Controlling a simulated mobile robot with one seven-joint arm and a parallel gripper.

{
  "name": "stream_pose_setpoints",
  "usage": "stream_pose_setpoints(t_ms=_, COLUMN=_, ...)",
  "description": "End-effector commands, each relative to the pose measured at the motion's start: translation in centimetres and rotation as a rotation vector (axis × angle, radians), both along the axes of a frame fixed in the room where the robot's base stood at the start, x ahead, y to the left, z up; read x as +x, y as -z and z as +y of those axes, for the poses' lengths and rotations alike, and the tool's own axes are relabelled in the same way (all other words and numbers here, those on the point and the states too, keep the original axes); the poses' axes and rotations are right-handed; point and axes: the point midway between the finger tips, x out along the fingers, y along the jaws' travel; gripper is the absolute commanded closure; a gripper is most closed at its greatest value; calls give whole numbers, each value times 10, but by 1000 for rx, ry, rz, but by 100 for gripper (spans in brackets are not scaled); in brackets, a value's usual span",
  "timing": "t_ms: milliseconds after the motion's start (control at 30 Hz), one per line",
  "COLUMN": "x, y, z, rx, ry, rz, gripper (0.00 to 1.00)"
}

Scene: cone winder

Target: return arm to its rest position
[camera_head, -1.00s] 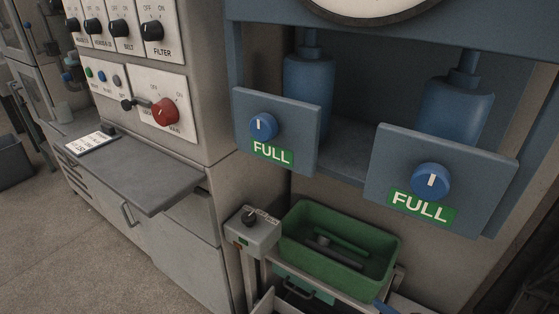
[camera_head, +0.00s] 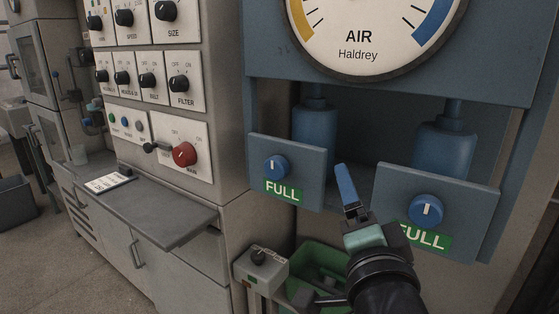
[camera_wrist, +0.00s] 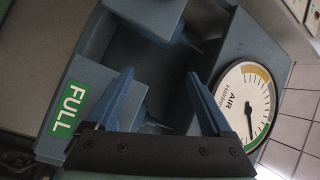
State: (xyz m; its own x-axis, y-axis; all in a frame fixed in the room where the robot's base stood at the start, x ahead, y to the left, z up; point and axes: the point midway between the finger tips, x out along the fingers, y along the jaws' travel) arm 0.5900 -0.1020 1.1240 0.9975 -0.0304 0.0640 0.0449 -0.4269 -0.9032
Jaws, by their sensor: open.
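My gripper (camera_head: 346,186) rises from the lower right of the head view, in front of the blue air unit. One blue finger shows clearly there, pointing up between the two FULL panels; the other cannot be made out. In the wrist view my gripper (camera_wrist: 160,74) shows two blue fingers spread apart, with nothing held between them. My dark wrist covers part of the right FULL label and of the green bin.
The left blue knob (camera_head: 275,167) and right blue knob (camera_head: 426,210) sit on panels below the AIR gauge (camera_head: 375,30). A green bin (camera_head: 312,258) is below, beside a grey switch box (camera_head: 262,263). A control cabinet with a red knob (camera_head: 185,154) and shelf (camera_head: 165,212) stands left.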

Motion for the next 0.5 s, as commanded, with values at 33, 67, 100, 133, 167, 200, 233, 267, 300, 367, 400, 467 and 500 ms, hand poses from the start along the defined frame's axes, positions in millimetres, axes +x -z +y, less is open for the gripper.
stream_pose_setpoints(t_ms=33, x=-10, y=-40, z=13, rx=-153, ry=25, rz=-92, gripper=15)
stream_pose_setpoints(t_ms=67, x=-17, y=-61, z=20, rx=-244, ry=46, rz=-144, gripper=15)
stream_pose_setpoints(t_ms=100, x=-27, y=-88, z=31, rx=-360, ry=77, rz=-211, gripper=15)
stream_pose_setpoints(t_ms=133, x=-37, y=-108, z=38, rx=-445, ry=106, rz=-262, gripper=15)
stream_pose_setpoints(t_ms=167, x=-47, y=-127, z=46, rx=-527, ry=137, rz=-311, gripper=15)
stream_pose_setpoints(t_ms=200, x=-63, y=-151, z=57, rx=-633, ry=183, rz=-377, gripper=15)
stream_pose_setpoints(t_ms=233, x=-76, y=-169, z=65, rx=-711, ry=223, rz=-428, gripper=15)
stream_pose_setpoints(t_ms=267, x=-90, y=-185, z=73, rx=-785, ry=265, rz=-477, gripper=15)
stream_pose_setpoints(t_ms=300, x=-110, y=-206, z=83, rx=-878, ry=326, rz=-541, gripper=15)
stream_pose_setpoints(t_ms=367, x=-143, y=-235, z=99, rx=-1009, ry=430, rz=-634, gripper=15)
stream_pose_setpoints(t_ms=400, x=-161, y=-254, z=106, rx=-1077, ry=493, rz=-680, gripper=15)
stream_pose_setpoints(t_ms=467, x=-152, y=-284, z=103, rx=-1062, ry=473, rz=-655, gripper=15)
stream_pose_setpoints(t_ms=500, x=-151, y=-296, z=102, rx=-1061, ry=472, rz=-653, gripper=15)
